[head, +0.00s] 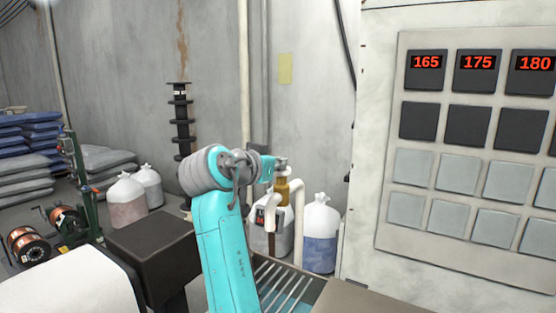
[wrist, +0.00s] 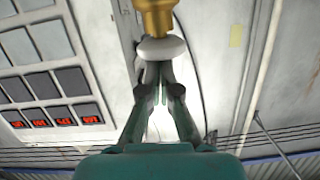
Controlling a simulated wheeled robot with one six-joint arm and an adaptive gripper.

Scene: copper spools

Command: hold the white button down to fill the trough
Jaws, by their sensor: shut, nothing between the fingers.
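My gripper (wrist: 160,72) is in the middle of the wrist view, with its fingers together and nothing between them. The white button (wrist: 162,48) is a rounded white disc right at the fingertips, on a brass-coloured cylinder (wrist: 156,18). The tips overlap the disc's edge in this view; I cannot tell whether they press it. In the head view the brass cylinder (head: 282,191) stands behind the end of my arm, beside white pipes (head: 298,210). My fingers and the button are too small or hidden to make out there. A slatted metal surface (head: 283,285), possibly the trough, lies below; its contents cannot be seen.
A pale cabinet with a panel of square buttons and red number displays (head: 478,61) stands at the right. White sacks (head: 321,232) stand behind the pipes. A dark box (head: 150,245), copper spools (head: 68,218) and stacked bags (head: 28,130) are at the left.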

